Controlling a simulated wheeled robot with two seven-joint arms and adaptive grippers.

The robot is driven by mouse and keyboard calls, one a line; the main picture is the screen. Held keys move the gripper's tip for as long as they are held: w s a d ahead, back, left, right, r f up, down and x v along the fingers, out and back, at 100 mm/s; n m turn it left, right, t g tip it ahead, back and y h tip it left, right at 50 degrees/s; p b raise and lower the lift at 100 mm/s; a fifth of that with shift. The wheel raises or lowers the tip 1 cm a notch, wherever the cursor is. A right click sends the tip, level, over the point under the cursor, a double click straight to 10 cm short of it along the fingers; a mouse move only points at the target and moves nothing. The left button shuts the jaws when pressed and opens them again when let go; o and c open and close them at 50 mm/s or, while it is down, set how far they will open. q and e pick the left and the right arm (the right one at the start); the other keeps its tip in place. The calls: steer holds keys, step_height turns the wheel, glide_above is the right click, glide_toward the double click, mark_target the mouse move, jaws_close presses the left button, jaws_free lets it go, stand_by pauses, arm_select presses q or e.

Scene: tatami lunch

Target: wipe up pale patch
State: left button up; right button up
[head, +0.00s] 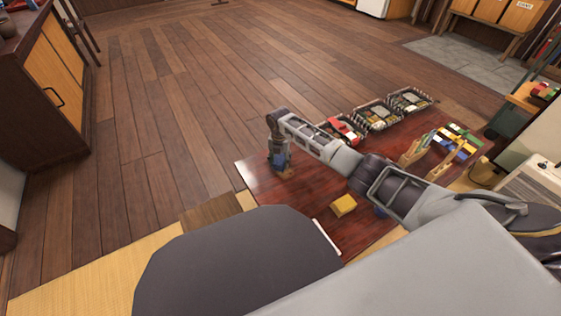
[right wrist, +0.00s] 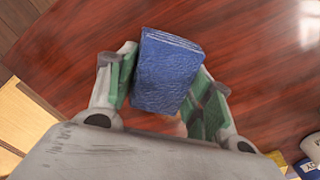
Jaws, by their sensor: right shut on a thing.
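My right gripper (head: 279,160) reaches over the left part of the dark red, glossy table (head: 262,180). It is shut on a blue block with a wrinkled surface, like a folded cloth or sponge (right wrist: 165,72). In the right wrist view the green-padded fingers (right wrist: 162,88) grip the block from both sides, close above the tabletop; I cannot tell whether it touches. A small pale pinkish area (right wrist: 172,126) shows just below the block, partly hidden by it and the gripper; it may be the pale patch. My left gripper is not in view.
A yellow block (head: 344,205) lies near the table's front. Several filled black-edged trays (head: 381,115) line the back. A wooden rack (head: 415,150) and coloured blocks (head: 458,140) stand at the right. A dark cabinet (head: 50,85) is at the left, beyond open floor.

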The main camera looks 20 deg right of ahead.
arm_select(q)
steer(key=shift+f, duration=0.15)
arm_select(e)
steer(key=shift+w+a, duration=0.15)
steer(key=shift+w, duration=0.55)
steer(key=shift+w+a, duration=0.1)
steer(key=shift+w, duration=0.6)
steer(key=shift+f, duration=0.1)
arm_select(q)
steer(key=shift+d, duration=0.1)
arm_select(e)
steer(key=shift+s, duration=0.2)
arm_select(q)
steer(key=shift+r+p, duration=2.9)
steer(key=shift+p, duration=0.1)
arm_select(e)
steer(key=shift+s+d, duration=0.2)
steer(key=shift+s, duration=0.7)
steer(key=shift+s+d, duration=0.15)
steer(key=shift+s, duration=0.75)
